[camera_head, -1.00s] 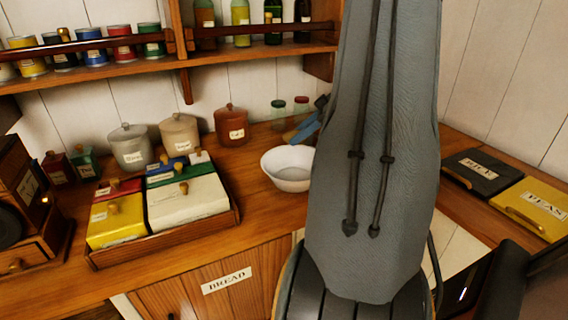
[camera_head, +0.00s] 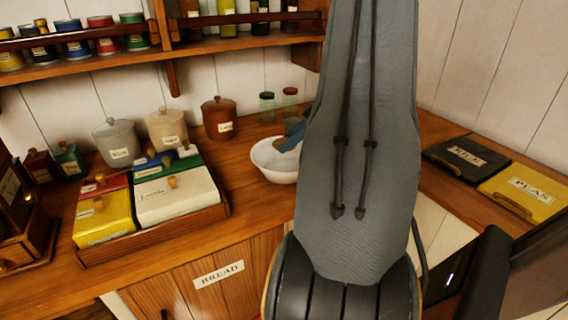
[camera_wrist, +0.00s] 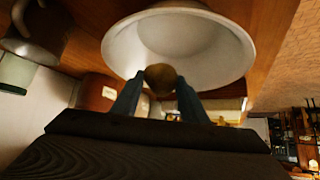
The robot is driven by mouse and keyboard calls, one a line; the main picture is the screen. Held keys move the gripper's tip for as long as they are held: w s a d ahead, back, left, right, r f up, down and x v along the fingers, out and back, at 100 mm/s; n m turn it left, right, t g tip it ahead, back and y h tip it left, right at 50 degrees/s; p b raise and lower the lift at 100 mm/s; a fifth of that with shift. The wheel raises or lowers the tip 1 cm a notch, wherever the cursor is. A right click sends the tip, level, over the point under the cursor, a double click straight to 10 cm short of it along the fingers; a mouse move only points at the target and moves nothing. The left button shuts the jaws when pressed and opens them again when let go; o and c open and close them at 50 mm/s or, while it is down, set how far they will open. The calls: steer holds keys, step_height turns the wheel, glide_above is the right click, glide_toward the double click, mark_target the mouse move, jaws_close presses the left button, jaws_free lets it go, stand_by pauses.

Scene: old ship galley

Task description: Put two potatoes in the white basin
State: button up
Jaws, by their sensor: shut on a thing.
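The white basin (camera_head: 268,168) stands on the wooden counter, partly behind my arm. In the wrist view, the white basin (camera_wrist: 222,45) fills the upper middle, and the part of its inside that shows looks empty. My gripper (camera_head: 291,138) is at the basin's back right side, with its blue fingers over the bowl. In the wrist view, my gripper (camera_wrist: 160,85) is shut on a brown potato (camera_wrist: 160,76), held between the fingertips in front of the basin's opening. No other potato is seen.
A wooden tray (camera_head: 150,240) of lidded boxes stands left of the basin. Canisters, including a red-brown one (camera_head: 219,120), stand behind. Two small jars (camera_head: 267,108) are behind the basin. A black box (camera_head: 466,160) and a yellow box (camera_head: 525,197) lie on the right counter.

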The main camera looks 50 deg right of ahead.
steer(key=o, duration=1.5)
steer(key=b+v, duration=0.2)
steer(key=v, duration=0.6)
steer(key=shift+b, duration=0.35)
steer(key=shift+f, duration=0.1)
